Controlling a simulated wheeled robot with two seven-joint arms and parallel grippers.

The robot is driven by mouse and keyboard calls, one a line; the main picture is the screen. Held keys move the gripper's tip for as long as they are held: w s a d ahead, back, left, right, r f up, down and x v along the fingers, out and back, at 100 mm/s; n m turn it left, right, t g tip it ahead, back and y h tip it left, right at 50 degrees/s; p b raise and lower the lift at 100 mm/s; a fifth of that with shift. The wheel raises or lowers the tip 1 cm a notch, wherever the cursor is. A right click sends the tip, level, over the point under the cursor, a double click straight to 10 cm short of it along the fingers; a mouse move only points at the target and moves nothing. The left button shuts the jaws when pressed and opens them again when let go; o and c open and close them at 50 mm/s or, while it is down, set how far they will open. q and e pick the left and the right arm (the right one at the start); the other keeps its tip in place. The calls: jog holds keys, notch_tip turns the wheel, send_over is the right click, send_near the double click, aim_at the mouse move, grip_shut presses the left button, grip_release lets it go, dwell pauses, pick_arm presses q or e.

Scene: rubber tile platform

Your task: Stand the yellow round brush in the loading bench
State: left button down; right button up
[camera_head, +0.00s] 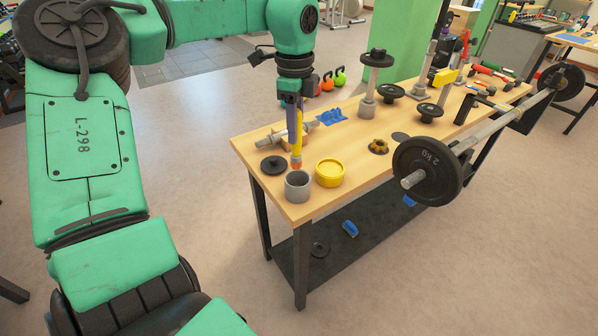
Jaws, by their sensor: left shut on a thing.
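My left gripper (292,104) points down over the near left end of the wooden-topped bench (362,188). It is shut on the yellow round brush (297,146), a slim upright yellow shaft with an orange lower end. Its upper part is hidden by the fingers. The lower end is just above and behind a grey open cylinder (298,187) on the bench; I cannot tell whether it touches anything. My right gripper is not in view.
A yellow round tub (330,172) stands right of the cylinder. A black disc (273,164) lies left. A grey bar (290,132) lies behind the brush. A barbell with a black plate (428,171) runs along the front right edge. Weight posts (376,75) stand farther back.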

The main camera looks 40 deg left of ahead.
aim_at(298, 161)
pick_arm(q)
jog(key=f, duration=0.6)
jog(key=f+p, duration=0.1)
jog(key=f, duration=0.2)
jog(key=shift+w+f, duration=0.25)
jog(key=shift+w, duration=0.05)
jog(key=shift+w+f, duration=0.15)
jog(key=shift+f, duration=0.15)
jog(key=shift+f, duration=0.1)
jog(key=c, duration=0.6)
grip_release()
jog(key=shift+c, duration=0.2)
jog(key=shift+p, duration=0.4)
jog(key=r+b, duration=0.2)
jog(key=r, duration=0.3)
jog(key=shift+a+r, duration=0.1)
jog(key=shift+a, duration=0.1)
jog(key=r, duration=0.9)
jog(key=shift+s+r+b, duration=0.15)
jog(key=shift+s+b, duration=0.1)
jog(key=shift+b, duration=0.1)
